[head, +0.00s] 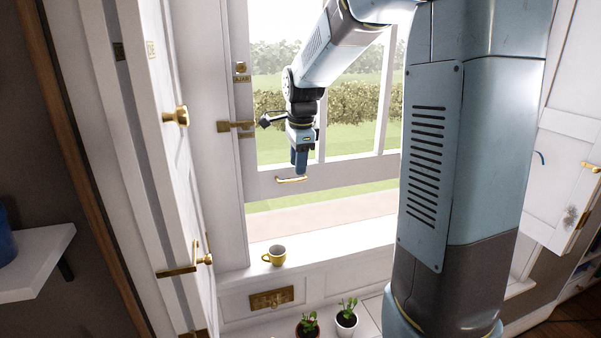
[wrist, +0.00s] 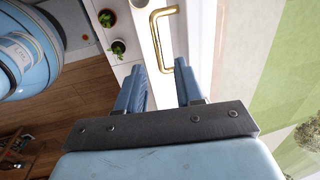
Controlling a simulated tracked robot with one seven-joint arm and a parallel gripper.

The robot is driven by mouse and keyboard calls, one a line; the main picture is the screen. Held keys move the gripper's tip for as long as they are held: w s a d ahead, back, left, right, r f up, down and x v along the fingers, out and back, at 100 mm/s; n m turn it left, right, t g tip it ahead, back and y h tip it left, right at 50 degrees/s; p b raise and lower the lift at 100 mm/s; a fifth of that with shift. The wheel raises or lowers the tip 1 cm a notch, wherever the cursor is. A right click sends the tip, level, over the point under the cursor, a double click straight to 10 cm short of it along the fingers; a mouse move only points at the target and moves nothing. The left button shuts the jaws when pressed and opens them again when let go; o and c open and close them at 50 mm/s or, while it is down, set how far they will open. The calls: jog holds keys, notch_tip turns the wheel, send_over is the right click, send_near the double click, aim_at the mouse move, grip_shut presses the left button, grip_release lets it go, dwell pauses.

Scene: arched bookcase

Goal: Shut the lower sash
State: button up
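The lower sash (head: 345,174) is a white-framed window sash that stands raised, with an open gap between its bottom rail and the sill. A brass bar handle (head: 291,179) is fixed on its bottom rail, left of centre. In the wrist view the handle (wrist: 153,42) is a brass loop just beyond my fingertips. My gripper (head: 300,173) points down at the handle from just above it. In the wrist view my gripper (wrist: 160,67) has its two blue fingers apart with nothing between them. The head view does not show clearly whether a finger touches the handle.
Two potted plants (head: 347,314) stand lower down. An open white shutter panel (head: 178,150) with brass fittings stands at left. A white shelf (head: 35,262) juts out further left.

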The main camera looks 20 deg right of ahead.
aim_at(298, 180)
jog(key=shift+w+f, duration=0.2)
jog(key=shift+f, duration=0.75)
jog(key=shift+w+f, duration=0.15)
jog(key=shift+f, duration=0.8)
grip_shut()
